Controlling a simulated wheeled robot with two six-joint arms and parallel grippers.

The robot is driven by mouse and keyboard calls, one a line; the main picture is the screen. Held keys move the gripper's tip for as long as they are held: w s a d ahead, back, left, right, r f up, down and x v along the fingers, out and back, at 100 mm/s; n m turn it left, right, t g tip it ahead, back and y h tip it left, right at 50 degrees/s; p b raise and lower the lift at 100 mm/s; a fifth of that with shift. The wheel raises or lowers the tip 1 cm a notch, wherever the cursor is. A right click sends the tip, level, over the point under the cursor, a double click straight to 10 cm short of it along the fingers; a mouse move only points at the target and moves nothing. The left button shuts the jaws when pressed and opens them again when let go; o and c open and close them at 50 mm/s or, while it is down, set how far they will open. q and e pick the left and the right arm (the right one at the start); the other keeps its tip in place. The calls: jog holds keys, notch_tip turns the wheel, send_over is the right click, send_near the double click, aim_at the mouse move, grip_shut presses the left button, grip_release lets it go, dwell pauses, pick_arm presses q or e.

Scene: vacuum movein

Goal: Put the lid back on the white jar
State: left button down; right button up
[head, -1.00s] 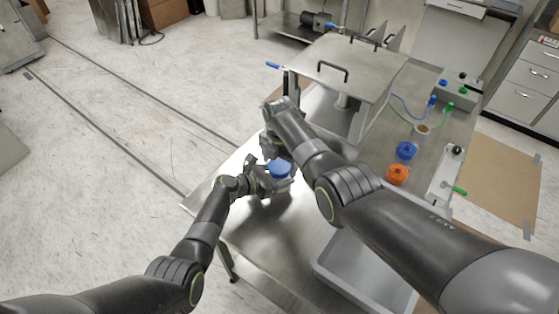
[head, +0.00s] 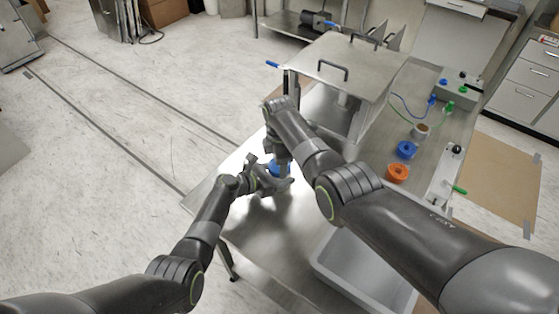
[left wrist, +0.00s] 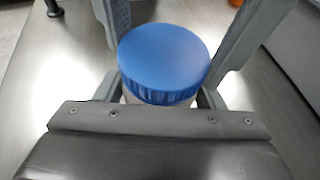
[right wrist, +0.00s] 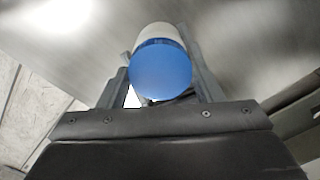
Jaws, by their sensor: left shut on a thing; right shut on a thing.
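The blue lid (left wrist: 164,60) sits at the mouth of the white jar (right wrist: 158,33); I cannot tell whether it is seated or threaded. In the head view the lid (head: 275,168) is partly hidden by my right gripper. My left gripper (head: 284,184) is low over the table and shut on the jar, whose body is mostly hidden in the left wrist view. My right gripper (head: 281,166) comes down from above and is shut on the lid. In the right wrist view its fingers flank the round blue top, with the jar directly beyond it.
The steel table (head: 280,232) has a grey bin (head: 365,268) at its front. A lidded metal box (head: 350,65) stands behind. A blue ring (head: 406,149), an orange ring (head: 397,173) and a cup (head: 421,131) lie to the right. The table's left side is clear.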

jog(key=m, duration=0.5)
jog(key=o, duration=1.1)
jog(key=shift+s, duration=0.1)
